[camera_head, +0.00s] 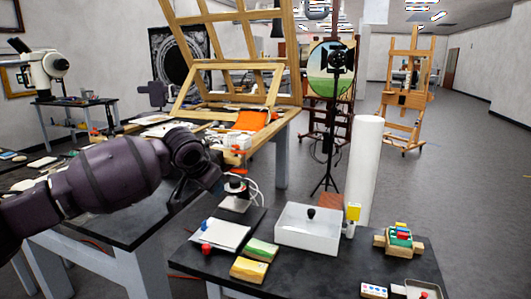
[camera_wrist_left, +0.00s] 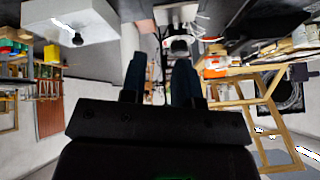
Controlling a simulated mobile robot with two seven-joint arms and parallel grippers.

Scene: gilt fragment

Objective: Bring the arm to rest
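My left arm (camera_head: 120,173) comes in from the left in the head view, dark purple and bent over the left dark table. My left gripper (camera_head: 197,188) is at its end, in the air left of the small device with white cables (camera_head: 236,187). In the left wrist view my left gripper (camera_wrist_left: 159,68) shows two dark fingers, apart, with nothing visible held between them. Part of the gripper is hidden behind the wrist in the head view. My right arm and gripper do not show.
The front dark table (camera_head: 195,262) holds a white box (camera_head: 307,236), a yellow-green sponge (camera_head: 249,270), a white pad (camera_head: 222,233) and a block rack (camera_head: 400,238). A white cylinder (camera_head: 363,170) stands behind it. A wooden frame (camera_head: 232,85) rises at the back. Open floor (camera_head: 470,180) lies right.

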